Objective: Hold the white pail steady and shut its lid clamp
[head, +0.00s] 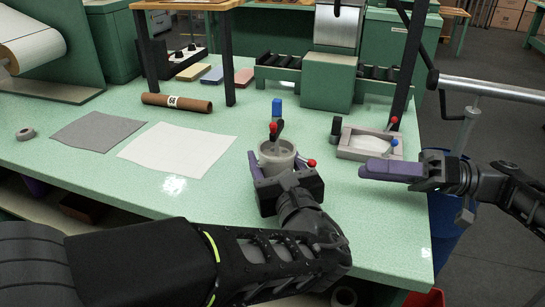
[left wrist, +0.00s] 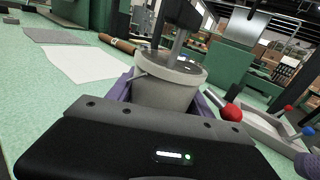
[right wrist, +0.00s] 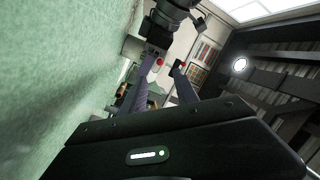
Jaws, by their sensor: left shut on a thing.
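The white pail (head: 276,158), pale grey-white, stands upright near the bench's front edge; it also shows in the left wrist view (left wrist: 165,88). My left gripper (head: 279,163) is shut on it, a purple finger at either side. A dark clamp handle (head: 278,130) with a red knob stands up over the pail; in the left wrist view its grey post and black block (left wrist: 182,14) rise above the rim. A second red knob (left wrist: 231,112) sits low at the pail's right. My right gripper (head: 364,170) is right of the pail, empty; its fingers look apart in the right wrist view (right wrist: 164,66).
A grey frame (head: 345,153) with red-knobbed and blue-knobbed levers lies behind my right gripper. White and grey sheets (head: 180,148), a brown roll (head: 177,103) and a roller machine (head: 330,82) are farther back. A blue bin (head: 440,215) stands beyond the right edge.

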